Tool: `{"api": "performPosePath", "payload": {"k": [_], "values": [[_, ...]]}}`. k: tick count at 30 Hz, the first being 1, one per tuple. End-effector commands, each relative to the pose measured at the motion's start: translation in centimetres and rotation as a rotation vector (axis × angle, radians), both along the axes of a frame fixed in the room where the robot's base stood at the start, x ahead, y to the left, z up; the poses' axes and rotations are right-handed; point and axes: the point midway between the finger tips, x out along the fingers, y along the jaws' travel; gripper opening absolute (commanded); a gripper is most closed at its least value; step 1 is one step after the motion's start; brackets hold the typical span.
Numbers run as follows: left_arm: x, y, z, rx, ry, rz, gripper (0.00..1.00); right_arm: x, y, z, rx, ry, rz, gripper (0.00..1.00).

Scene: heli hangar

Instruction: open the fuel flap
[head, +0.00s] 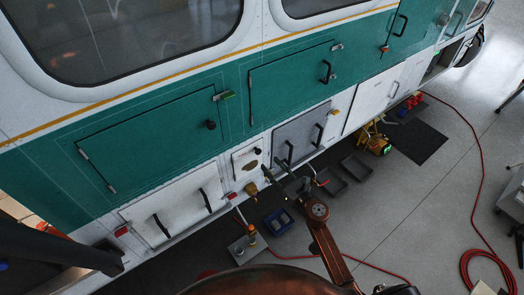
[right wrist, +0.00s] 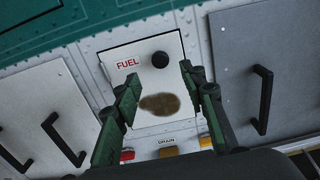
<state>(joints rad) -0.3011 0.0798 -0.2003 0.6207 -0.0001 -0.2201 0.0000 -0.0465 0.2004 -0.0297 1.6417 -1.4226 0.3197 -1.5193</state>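The fuel flap (right wrist: 140,85) is a pale panel marked FUEL with a round black knob (right wrist: 160,59) and a brown stain low on it. It looks shut, flush with the hull. In the head view the flap (head: 246,156) is in the lower side of the green and white helicopter. My right gripper (right wrist: 160,75) is open and empty in front of the flap, its fingers apart to either side of the knob and stain. It does not appear to touch the knob. In the head view this gripper (head: 279,168) is just right of the flap. I see no left gripper.
A grey door (right wrist: 262,70) with a black handle is right of the flap; a white door (right wrist: 40,110) with two handles is left. Trays (head: 357,167), a blue bin (head: 278,221) and a red hose (head: 477,150) lie on the floor.

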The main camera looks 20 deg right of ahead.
Motion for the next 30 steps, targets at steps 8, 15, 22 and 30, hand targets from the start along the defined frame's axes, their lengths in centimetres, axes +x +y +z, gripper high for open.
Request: {"api": "performPosePath", "payload": {"k": [8,15,22,30], "values": [[-0.6,0.1,0.8,0.001,0.008,0.001,0.4,3.9,1.4,0.1,0.002,-0.002,0.0,0.38],[0.1,0.0,1.2,0.001,-0.001,0.0,0.4,6.5,2.4,-0.1,0.002,0.002,-0.001,0.38],[0.3,0.0,1.2,0.0,-0.004,0.0,0.4,7.0,2.5,-0.1,0.0,0.002,-0.001,0.38],[0.3,0.0,1.2,0.001,-0.003,0.0,0.4,6.9,2.5,-0.1,0.002,0.002,-0.001,0.29]]}}
